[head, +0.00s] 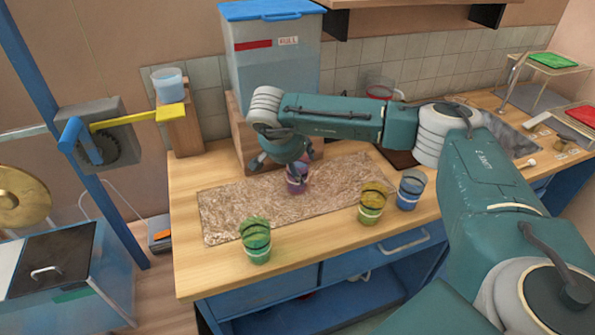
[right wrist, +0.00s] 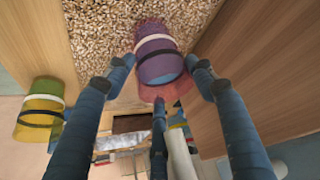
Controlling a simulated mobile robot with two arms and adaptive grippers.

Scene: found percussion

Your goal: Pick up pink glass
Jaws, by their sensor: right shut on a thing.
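The pink glass (head: 297,180), pink to purple with a light band and a dark band, stands on the crinkled brown mat (head: 225,212) in the head view. My right gripper (head: 290,164) reaches down over it from above. In the right wrist view the pink glass (right wrist: 160,62) sits between the fingers of my right gripper (right wrist: 160,75), which is shut on it. The fingers cover part of its side in the head view. My left gripper is not in view.
A green glass (head: 256,241) stands at the mat's front edge. A yellow glass (head: 372,204) and a blue glass (head: 411,190) stand at the right on the wooden counter (head: 205,277). A large clear bin (head: 275,60) with a blue lid is behind my right gripper.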

